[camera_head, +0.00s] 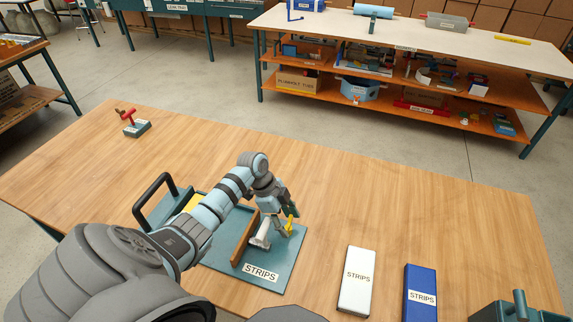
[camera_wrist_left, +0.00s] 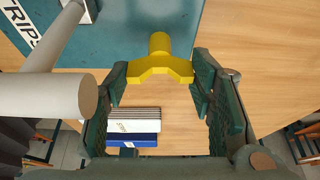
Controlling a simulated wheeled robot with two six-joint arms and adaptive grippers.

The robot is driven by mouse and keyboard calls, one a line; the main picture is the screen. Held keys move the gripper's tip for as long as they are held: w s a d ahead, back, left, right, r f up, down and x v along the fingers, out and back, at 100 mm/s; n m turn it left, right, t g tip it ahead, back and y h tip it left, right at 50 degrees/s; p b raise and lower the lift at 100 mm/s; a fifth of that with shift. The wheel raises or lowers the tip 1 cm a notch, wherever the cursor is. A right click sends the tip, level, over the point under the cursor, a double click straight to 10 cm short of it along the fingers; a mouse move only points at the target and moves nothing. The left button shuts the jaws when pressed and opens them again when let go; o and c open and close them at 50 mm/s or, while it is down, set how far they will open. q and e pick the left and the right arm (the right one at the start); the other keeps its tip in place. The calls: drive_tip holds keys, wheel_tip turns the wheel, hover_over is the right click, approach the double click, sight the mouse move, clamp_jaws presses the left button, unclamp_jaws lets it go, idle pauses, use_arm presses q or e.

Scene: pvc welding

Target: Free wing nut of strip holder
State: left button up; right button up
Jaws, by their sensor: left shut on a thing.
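The yellow wing nut (camera_wrist_left: 160,70) sits between the fingers of my left gripper (camera_wrist_left: 157,88) in the left wrist view. The gripper is shut on its wings. In the head view my left gripper (camera_head: 285,212) is above the right part of the strip holder, with a bit of the yellow wing nut (camera_head: 290,224) showing. The strip holder is a teal plate (camera_head: 284,256) labelled STRIPS, with an upright brown board (camera_head: 244,240) and a grey cylinder (camera_head: 261,234). The cylinder shows large at left in the wrist view (camera_wrist_left: 45,98). My right gripper is not in view.
A white STRIPS box (camera_head: 357,280) and a blue STRIPS box (camera_head: 420,292) lie right of the holder. A black handle (camera_head: 150,197) stands at its left. A small red-handled tool (camera_head: 135,124) is at the table's far left. The table's middle right is clear.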

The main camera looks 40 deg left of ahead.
use_arm(q)
drive_tip(key=shift+s+r+n+p, duration=0.1)
drive_tip(key=shift+r+n+p, duration=0.1)
drive_tip(key=shift+n+p, duration=0.4)
drive_tip(key=n+t+y+p, duration=0.1)
drive_tip(key=n+p, duration=0.2)
drive_tip(key=p, duration=0.1)
drive_tip(key=shift+s+d, duration=0.1)
drive_tip(key=shift+n+p, duration=0.3)
drive_tip(key=shift+n, duration=0.2)
drive_tip(key=shift+f+n+t+y, duration=0.2)
drive_tip(key=shift+n+t+y, duration=0.2)
drive_tip(key=shift+n, duration=0.4)
drive_tip(key=shift+d+n+t+y, duration=0.1)
drive_tip(key=shift+n+t+y, duration=0.3)
drive_tip(key=shift+n, duration=1.1)
drive_tip(key=o, duration=1.2)
drive_tip(key=shift+c, duration=0.2)
